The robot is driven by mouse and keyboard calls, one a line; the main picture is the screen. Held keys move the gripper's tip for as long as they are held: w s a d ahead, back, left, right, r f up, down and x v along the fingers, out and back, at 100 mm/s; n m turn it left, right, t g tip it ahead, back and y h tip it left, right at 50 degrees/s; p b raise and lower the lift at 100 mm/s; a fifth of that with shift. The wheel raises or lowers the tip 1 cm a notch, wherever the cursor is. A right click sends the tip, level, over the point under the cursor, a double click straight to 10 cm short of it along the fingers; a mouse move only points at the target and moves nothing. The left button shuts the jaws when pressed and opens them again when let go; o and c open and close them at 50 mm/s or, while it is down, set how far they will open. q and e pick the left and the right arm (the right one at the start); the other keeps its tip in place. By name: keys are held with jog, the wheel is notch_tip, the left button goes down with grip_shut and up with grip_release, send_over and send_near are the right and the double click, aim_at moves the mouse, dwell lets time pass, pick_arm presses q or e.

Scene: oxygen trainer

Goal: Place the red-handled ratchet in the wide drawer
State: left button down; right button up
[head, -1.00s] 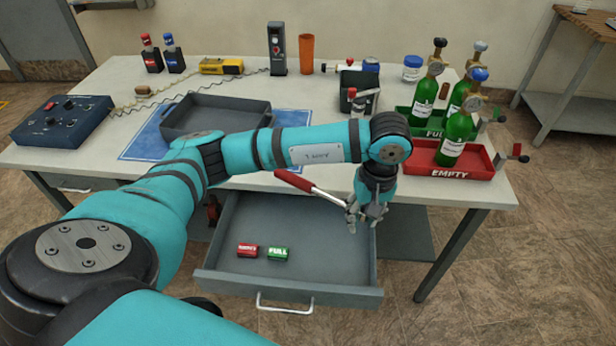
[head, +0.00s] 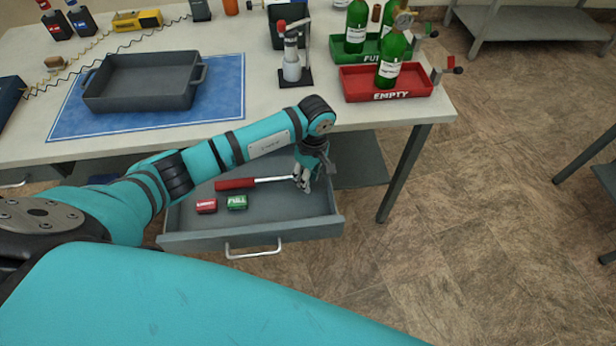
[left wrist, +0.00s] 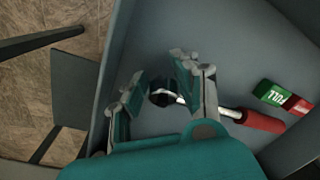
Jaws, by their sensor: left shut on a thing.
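The red-handled ratchet (head: 235,184) is in the open wide drawer (head: 290,234) under the table, lying sideways with its red handle to the left. My left gripper (head: 303,182) is at the drawer's right part, shut on the ratchet's head end. In the left wrist view my left gripper (left wrist: 157,78) has its fingers on either side of the dark head, and the ratchet's red handle (left wrist: 262,121) points away to the right. I cannot tell whether the ratchet touches the drawer floor. My right gripper is not in view.
A red tag block (head: 206,206) and a green FULL block (head: 237,202) lie at the drawer's front left. On the table are a grey tray (head: 140,103) on a blue mat, a red EMPTY tray (head: 360,92) and green bottles. The tabletop edge overhangs the drawer's back.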

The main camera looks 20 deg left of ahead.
pick_arm(q)
jog(key=shift+f, duration=0.75)
jog(key=c, duration=1)
grip_release()
jog(key=r, duration=0.8)
jog(key=w+r, duration=0.1)
jog(key=r, duration=0.3)
jog(key=shift+d+b, duration=0.15)
jog(key=shift+b, duration=0.25)
jog(key=shift+s, duration=0.1)
